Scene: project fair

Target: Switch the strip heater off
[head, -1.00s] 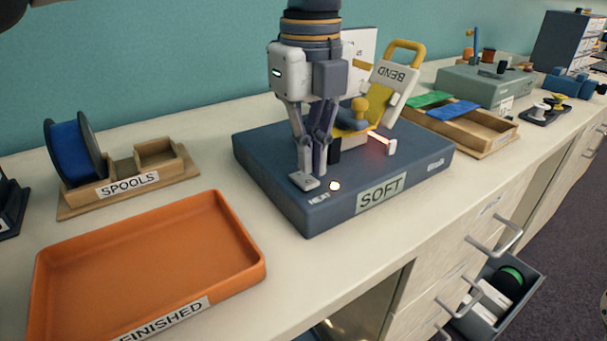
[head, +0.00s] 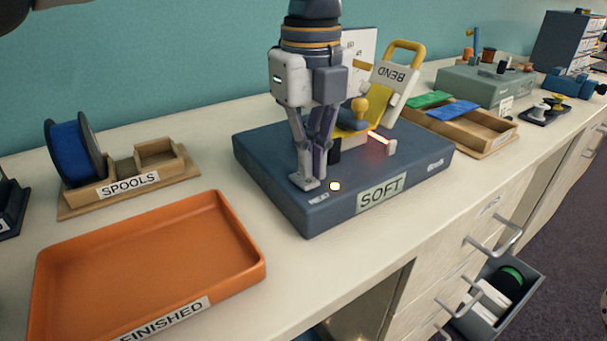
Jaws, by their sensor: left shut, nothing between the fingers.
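The strip heater (head: 285,207) is a dark blue-grey base on the bench, with a SOFT label (head: 381,194) on its front. Its heating element (head: 378,139) glows orange-red. A small round lamp (head: 334,186) glows near the front edge, beside the HEAT lettering (head: 319,199). A yellow bending arm with a BEND label (head: 390,74) stands raised at the back. My left gripper (head: 309,183) points down, shut and empty, with its fingertips at the base's front left, just left of the lamp. The fingers hide any switch there; contact is unclear. My right gripper is not in view.
An orange FINISHED tray (head: 232,215) lies empty at front left. A wooden SPOOLS rack (head: 187,168) with a blue spool (head: 70,152) stands behind it. A wooden tray (head: 501,145) with green and blue sheets is at right. A drawer (head: 491,311) hangs open below.

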